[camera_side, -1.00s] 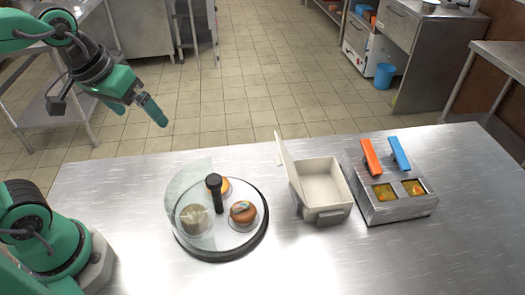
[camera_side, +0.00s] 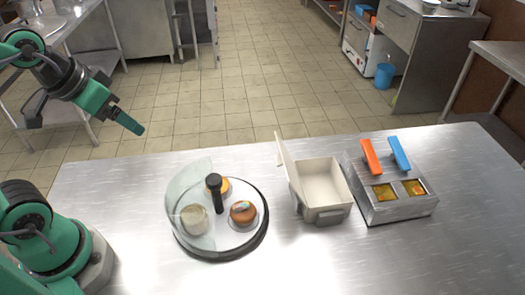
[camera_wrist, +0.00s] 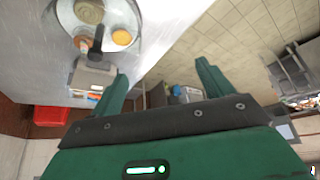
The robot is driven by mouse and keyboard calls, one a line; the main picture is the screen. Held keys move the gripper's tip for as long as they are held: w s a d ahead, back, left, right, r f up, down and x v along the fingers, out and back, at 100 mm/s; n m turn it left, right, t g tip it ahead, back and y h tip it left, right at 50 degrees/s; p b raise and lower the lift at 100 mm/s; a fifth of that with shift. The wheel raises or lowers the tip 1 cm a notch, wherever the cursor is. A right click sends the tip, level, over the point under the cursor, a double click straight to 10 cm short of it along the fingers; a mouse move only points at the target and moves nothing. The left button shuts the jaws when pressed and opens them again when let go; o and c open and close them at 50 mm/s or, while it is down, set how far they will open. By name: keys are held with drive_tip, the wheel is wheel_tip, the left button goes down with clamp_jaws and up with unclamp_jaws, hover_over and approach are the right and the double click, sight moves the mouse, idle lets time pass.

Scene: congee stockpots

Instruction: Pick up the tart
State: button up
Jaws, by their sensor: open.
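The tart, which looks like the yellow-orange round piece (camera_side: 225,187), sits on a round dark-rimmed stand (camera_side: 238,246), partly behind its black post (camera_side: 214,192). The tart also shows in the wrist view (camera_wrist: 121,37), near the stand's edge. A brown bun-like piece (camera_side: 243,212) with a colourful top is at the front right of the stand. A pale round piece (camera_side: 194,220) is at left, behind a curved clear shield (camera_side: 186,190). My gripper (camera_side: 136,128) is open and empty, raised up and left of the stand. Both fingers show apart in the wrist view (camera_wrist: 160,86).
An open pale box (camera_side: 322,186) with its lid raised stands right of the stand. Further right is a metal unit (camera_side: 392,208) with orange and blue handles. The front of the steel table (camera_side: 340,262) is clear.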

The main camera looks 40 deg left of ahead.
drive_tip(key=w+d+f+n+g, duration=0.1)
drive_tip(key=w+d+f+n, duration=0.1)
drive_tip(key=w+d+f, duration=0.1)
drive_tip(key=w+d+f+n+g, duration=0.2)
drive_tip(key=w+d+f, duration=0.2)
drive_tip(key=w+f, duration=0.1)
drive_tip(key=w+d+f+n+g, duration=0.2)
drive_tip(key=w+d+f+n, duration=0.1)
drive_tip(key=d+f, duration=0.1)
drive_tip(key=shift+w+f, duration=0.4)
drive_tip(key=shift+f, duration=0.15)
drive_tip(key=shift+w+d+f+g, duration=0.1)
drive_tip(key=shift+d+f+g, duration=0.15)
drive_tip(key=shift+f+g, duration=0.1)
drive_tip(key=shift+f, duration=1.3)
drive_tip(key=shift+f, duration=2.6)
